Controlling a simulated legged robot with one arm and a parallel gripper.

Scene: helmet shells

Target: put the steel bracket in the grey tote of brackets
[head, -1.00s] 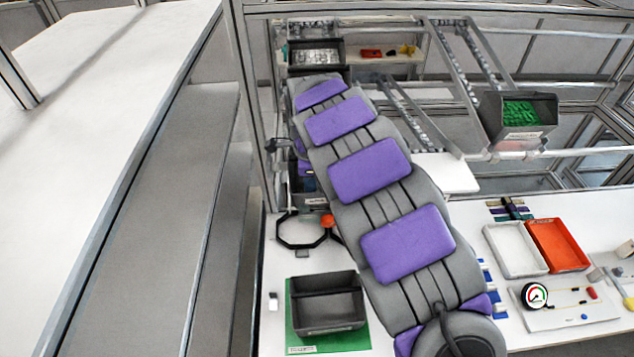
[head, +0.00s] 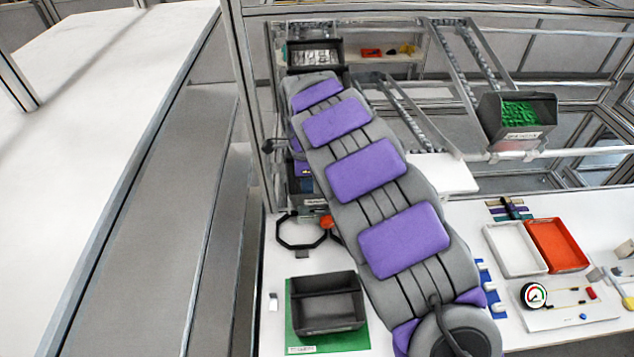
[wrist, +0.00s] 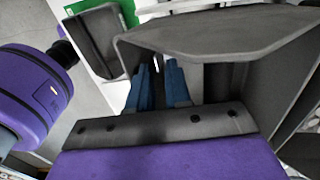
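The grey tote of brackets (head: 316,70) stands at the back left in the head view, with shiny metal pieces inside. My gripper is hidden behind my arm in the head view. In the wrist view the blue fingers of my gripper (wrist: 158,68) are a little apart, beside a large grey bin wall (wrist: 210,38). A thin pale sliver shows between the fingertips; I cannot tell whether it is the steel bracket or background. I cannot pick out a single loose bracket elsewhere.
A dark divided tote (head: 327,327) sits empty on a green mat (head: 297,341). A bin of green parts (head: 520,136) hangs at right. White (head: 515,249) and orange (head: 557,245) trays lie on the table. A black ring-shaped holder (head: 283,240) and frame posts stand near my arm.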

